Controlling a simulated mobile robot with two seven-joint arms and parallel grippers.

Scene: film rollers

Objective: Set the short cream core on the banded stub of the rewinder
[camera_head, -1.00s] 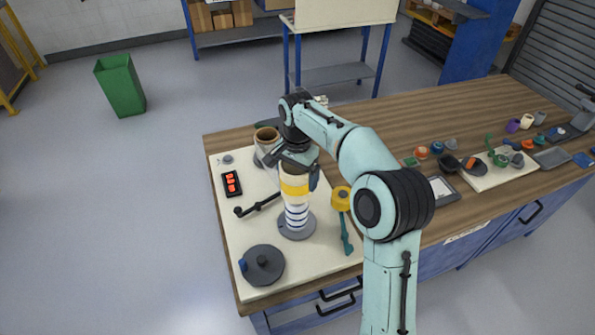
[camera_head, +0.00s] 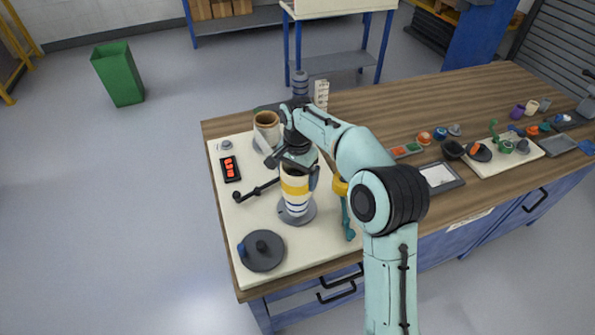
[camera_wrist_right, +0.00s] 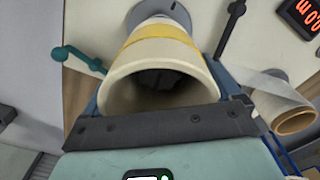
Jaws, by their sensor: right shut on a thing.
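The cream core (camera_head: 295,182), a short wide tube with a yellow band, is upright in my right gripper (camera_head: 297,168). The gripper is shut on its upper part. The rewinder's banded stub (camera_head: 297,209), white with blue bands, rises from a round grey base (camera_head: 284,216). The core's lower end covers the stub's upper part, and the lower bands show beneath it. It appears to be around the stub. The wrist view shows the core's open mouth (camera_wrist_right: 155,95) and a dark interior; the stub's top is not clear inside. My left gripper is out of view.
Close by are a roll with a brown core (camera_head: 267,125), a dark bar (camera_head: 256,190), a teal lever (camera_head: 348,218) and a grey disc (camera_head: 262,250). A red-lit display (camera_head: 229,168) lies left. Small parts and trays lie on the table's right.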

